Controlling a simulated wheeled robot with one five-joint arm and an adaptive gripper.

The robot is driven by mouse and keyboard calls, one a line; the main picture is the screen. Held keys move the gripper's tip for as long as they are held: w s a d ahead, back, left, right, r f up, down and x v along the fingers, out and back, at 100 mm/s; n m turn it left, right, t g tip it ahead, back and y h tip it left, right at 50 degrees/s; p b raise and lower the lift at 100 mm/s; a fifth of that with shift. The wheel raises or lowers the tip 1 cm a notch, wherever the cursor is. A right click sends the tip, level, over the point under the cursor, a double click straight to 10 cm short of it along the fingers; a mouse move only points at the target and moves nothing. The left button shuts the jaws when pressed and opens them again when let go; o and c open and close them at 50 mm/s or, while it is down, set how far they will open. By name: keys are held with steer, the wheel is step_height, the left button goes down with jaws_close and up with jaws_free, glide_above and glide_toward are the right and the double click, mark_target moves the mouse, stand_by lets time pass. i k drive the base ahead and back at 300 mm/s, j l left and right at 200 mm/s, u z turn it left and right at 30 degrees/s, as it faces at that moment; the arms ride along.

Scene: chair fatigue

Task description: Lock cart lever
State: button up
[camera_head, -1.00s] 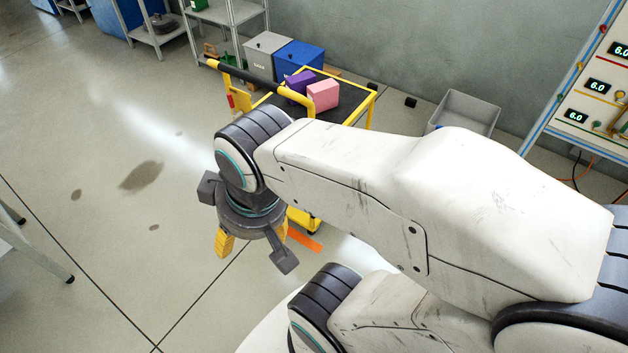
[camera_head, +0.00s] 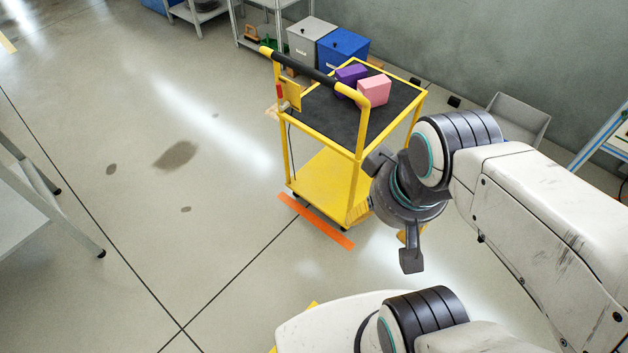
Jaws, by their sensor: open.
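The yellow cart (camera_head: 330,182) stands upright with a dark top shelf and a black push handle (camera_head: 300,66). A yellow plate (camera_head: 291,95) with a small red part (camera_head: 280,92) sits on its left post below the handle; this looks like the lever, but its position is too small to tell. My gripper (camera_head: 388,228) is open and empty, pointing down in front of the cart's right side. It hides part of the cart's lower right corner. It is well to the right of the red part, and I cannot tell whether it touches the cart.
Purple (camera_head: 350,74) and pink (camera_head: 374,91) boxes sit on the cart's top. An orange floor strip (camera_head: 316,221) lies at its base. Grey (camera_head: 312,38) and blue (camera_head: 343,48) bins stand behind. A metal table (camera_head: 40,205) is at left. The floor left of the cart is clear.

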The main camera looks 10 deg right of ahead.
mark_target(280, 96)
steer(key=i+j+u, duration=0.25)
steer(key=i, duration=0.15)
steer(key=i+j+u, duration=0.25)
steer(key=i, duration=0.15)
steer(key=i+u, duration=0.25)
steer(key=i+j+u, duration=0.1)
steer(key=i, duration=1.7)
steer(key=i+z, duration=0.45)
steer(key=i+j+z, duration=0.25)
steer(key=z, duration=0.2)
steer(key=i+j+z, duration=0.65)
steer(key=z, duration=0.25)
steer(key=i+j+z, duration=0.15)
steer(key=j+z, duration=0.3)
steer(key=j, duration=0.15)
steer(key=i+j+z, duration=0.1)
steer(key=j+z, duration=0.35)
